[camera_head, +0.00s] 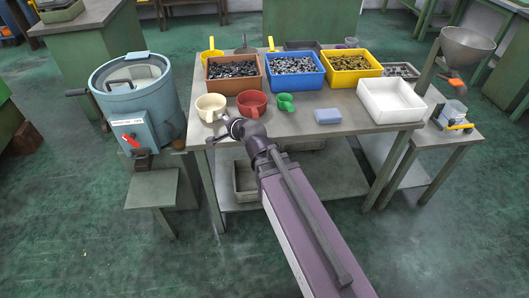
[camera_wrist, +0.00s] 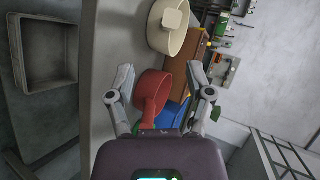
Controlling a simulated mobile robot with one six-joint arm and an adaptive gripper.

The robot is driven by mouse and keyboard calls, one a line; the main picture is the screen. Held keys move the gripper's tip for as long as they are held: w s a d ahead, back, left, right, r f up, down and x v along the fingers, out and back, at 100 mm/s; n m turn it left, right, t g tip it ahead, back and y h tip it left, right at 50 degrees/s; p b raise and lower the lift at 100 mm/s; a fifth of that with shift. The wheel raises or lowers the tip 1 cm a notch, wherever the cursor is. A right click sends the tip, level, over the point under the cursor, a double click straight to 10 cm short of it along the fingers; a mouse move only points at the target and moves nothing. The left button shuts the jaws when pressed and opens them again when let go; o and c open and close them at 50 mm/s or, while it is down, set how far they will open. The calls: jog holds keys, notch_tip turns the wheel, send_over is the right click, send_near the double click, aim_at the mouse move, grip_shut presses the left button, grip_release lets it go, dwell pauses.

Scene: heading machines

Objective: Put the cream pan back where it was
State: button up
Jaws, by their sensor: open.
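The cream pan (camera_head: 210,107) stands upright on the table's front left, left of the red pan (camera_head: 252,104). In the wrist view the cream pan (camera_wrist: 165,40) is at the top, clear of my fingers. My gripper (camera_head: 232,124) is at the table's front edge, in front of the gap between the cream and red pans. In the wrist view my gripper (camera_wrist: 160,78) is open and empty. The red pan (camera_wrist: 150,88) shows between its spread fingers there; I cannot tell whether they reach around it or stay short of it.
A green scoop (camera_head: 285,102) and a blue block (camera_head: 328,116) lie to the right. Brown (camera_head: 209,84), blue (camera_head: 272,85) and yellow (camera_head: 329,79) bins stand behind. A white tray (camera_head: 366,111) is at the right. A blue-grey drum machine (camera_head: 133,103) stands left of the table.

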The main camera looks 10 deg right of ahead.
jog(key=s+d+f+n+g+h, duration=0.3)
jog(key=s+d+f+n+g, duration=0.2)
jog(key=s+d, duration=0.3)
jog(key=s+d+f+n+g+h, duration=0.2)
jog(key=s+d+f+n+g, duration=0.3)
jog(key=d, duration=0.4)
jog(key=s+n+g, duration=0.1)
jog(key=s, duration=0.1)
jog(key=shift+s+d+n+h, duration=0.3)
jog(key=shift+s+n+h, duration=0.05)
jog(key=shift+n+h, duration=0.05)
jog(key=shift+f, duration=0.1)
